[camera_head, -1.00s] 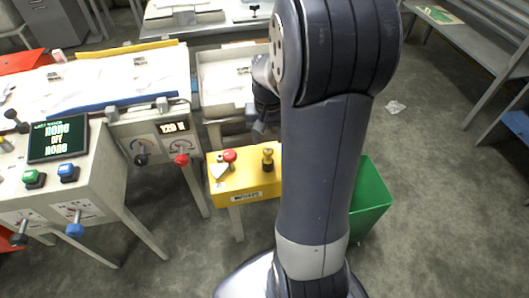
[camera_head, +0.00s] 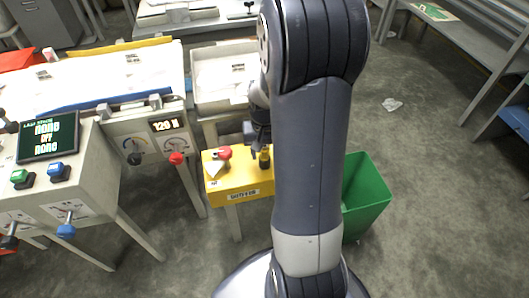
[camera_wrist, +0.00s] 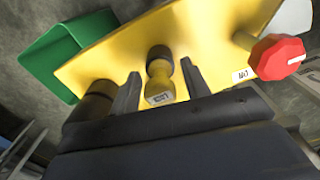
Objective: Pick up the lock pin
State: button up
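The lock pin appears to be the brass-coloured knob (camera_wrist: 160,82) with a small label on its end, standing on the yellow box in the wrist view. It also shows on the right part of the box in the head view (camera_head: 265,158). My gripper (camera_wrist: 160,70) is open, with one dark finger on each side of the knob and narrow gaps between. In the head view my gripper (camera_head: 259,136) is just above and behind the knob, partly hidden by my arm.
A red knob (camera_head: 224,153) stands beside it on the yellow box (camera_head: 240,184). A green bin (camera_head: 366,195) is right of the box. A grey control cabinet (camera_head: 150,150) with dials and levers is to the left. Open floor lies at the right.

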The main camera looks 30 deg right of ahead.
jog(key=c, duration=0.9)
jog(key=shift+o, duration=0.2)
